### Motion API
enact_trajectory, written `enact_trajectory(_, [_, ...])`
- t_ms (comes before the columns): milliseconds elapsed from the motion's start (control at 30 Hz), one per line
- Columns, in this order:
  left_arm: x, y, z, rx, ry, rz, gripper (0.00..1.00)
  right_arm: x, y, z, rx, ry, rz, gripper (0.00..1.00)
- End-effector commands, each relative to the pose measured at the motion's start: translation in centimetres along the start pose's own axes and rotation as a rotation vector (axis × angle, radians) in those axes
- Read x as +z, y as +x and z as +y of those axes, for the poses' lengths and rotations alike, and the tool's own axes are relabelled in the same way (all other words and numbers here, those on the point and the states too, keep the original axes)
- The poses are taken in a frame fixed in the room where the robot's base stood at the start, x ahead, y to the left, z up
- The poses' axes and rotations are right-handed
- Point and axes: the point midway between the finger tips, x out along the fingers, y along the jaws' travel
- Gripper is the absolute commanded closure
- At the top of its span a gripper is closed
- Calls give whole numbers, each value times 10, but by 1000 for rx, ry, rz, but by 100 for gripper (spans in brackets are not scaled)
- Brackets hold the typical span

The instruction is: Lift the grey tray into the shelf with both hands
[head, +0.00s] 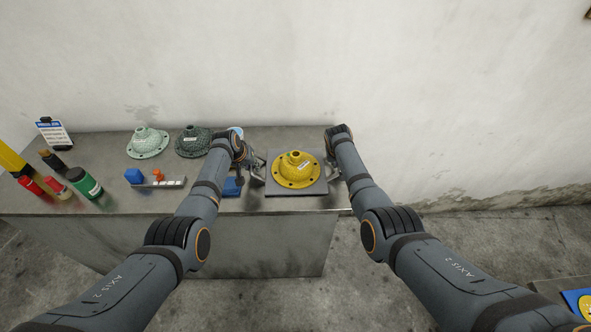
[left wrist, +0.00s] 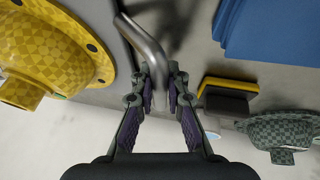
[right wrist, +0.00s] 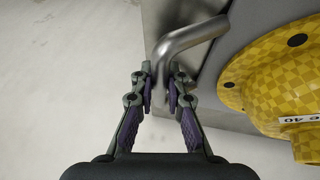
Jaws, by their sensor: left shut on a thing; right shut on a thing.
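The grey tray (head: 283,187) is at the right end of the steel table and carries a yellow flanged dome part (head: 296,171). My left gripper (head: 257,173) is at the tray's left side. In the left wrist view its fingers (left wrist: 162,88) are shut on a bent metal handle (left wrist: 146,44). My right gripper (head: 334,174) is at the tray's right side. In the right wrist view its fingers (right wrist: 161,86) are shut on the other bent handle (right wrist: 190,38). The tray looks level; I cannot tell if it touches the table. No shelf is recognisable in these views.
On the steel table (head: 105,205) stand a pale green dome part (head: 148,142), a dark green one (head: 193,141), several bottles, a blue block (head: 134,176) and a small sign (head: 53,133). Blue sheets (head: 232,187) lie left of the tray. A wall stands behind.

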Motion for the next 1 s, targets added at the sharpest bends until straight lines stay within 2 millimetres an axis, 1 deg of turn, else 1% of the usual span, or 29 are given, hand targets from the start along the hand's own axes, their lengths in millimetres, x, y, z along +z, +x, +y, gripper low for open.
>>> enact_trajectory(367, [-2,-4,1,0,0,2,100,-2,-4,1,0,0,3,100])
enact_trajectory(467, [-5,-10,2,0,0,3,100,-5,-10,2,0,0,3,100])
enact_trajectory(700, [-16,-37,8,0,0,3,100,-16,-37,8,0,0,3,100])
enact_trajectory(800, [-20,-46,10,0,0,2,100,-20,-46,10,0,0,2,100])
enact_trajectory(1000, [-20,-47,10,0,0,2,100,-20,-47,10,0,0,2,100])
